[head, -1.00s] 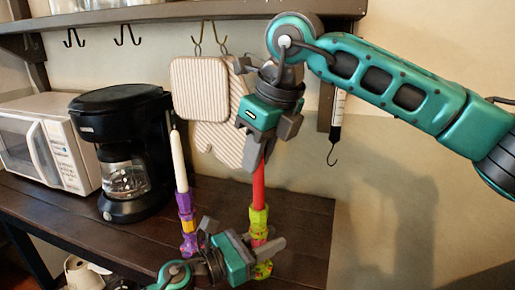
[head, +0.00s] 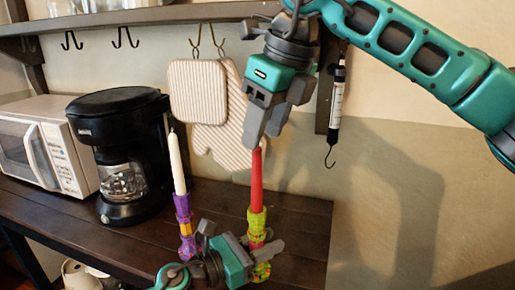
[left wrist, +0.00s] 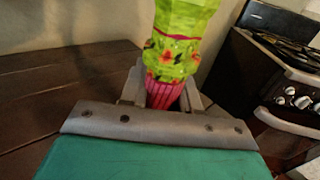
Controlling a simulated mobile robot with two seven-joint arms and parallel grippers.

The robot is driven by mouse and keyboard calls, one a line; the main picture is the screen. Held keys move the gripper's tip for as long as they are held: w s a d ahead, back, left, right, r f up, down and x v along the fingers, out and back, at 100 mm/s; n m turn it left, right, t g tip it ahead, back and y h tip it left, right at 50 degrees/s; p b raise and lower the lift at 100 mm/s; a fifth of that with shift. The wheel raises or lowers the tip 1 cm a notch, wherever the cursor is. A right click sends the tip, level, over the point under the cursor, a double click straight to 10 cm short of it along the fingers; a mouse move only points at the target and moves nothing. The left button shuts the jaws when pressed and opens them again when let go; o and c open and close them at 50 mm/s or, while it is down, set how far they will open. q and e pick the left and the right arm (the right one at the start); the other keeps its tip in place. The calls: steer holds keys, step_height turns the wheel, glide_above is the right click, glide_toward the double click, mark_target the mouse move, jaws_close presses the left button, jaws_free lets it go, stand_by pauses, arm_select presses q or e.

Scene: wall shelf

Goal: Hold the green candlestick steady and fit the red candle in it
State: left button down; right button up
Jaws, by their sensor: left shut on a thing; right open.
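The green candlestick (head: 257,224), with a floral pattern and pink parts, stands upright on the dark wooden counter. My left gripper (head: 264,248) is shut on its lower part; the left wrist view shows the green candlestick (left wrist: 183,40) between the fingers. The red candle (head: 256,180) stands upright in the top of the green candlestick. Its lower end is hidden inside or behind the rim. My right gripper (head: 259,142) is open just above the candle's tip, with its fingers pointing down. I cannot tell whether a finger touches the tip.
A purple candlestick (head: 184,215) with a white candle (head: 177,165) stands to the left. A black coffee maker (head: 120,150) and a white microwave (head: 45,150) stand further left on the counter (head: 50,215). Oven mitts (head: 222,135) hang behind from the shelf (head: 150,14).

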steer(key=v, duration=0.6)
steer(key=shift+f, duration=0.1)
arm_select(q)
steer(key=c, duration=0.8)
jaws_free()
steer(key=shift+o, duration=0.2)
steer(key=shift+a, duration=0.1)
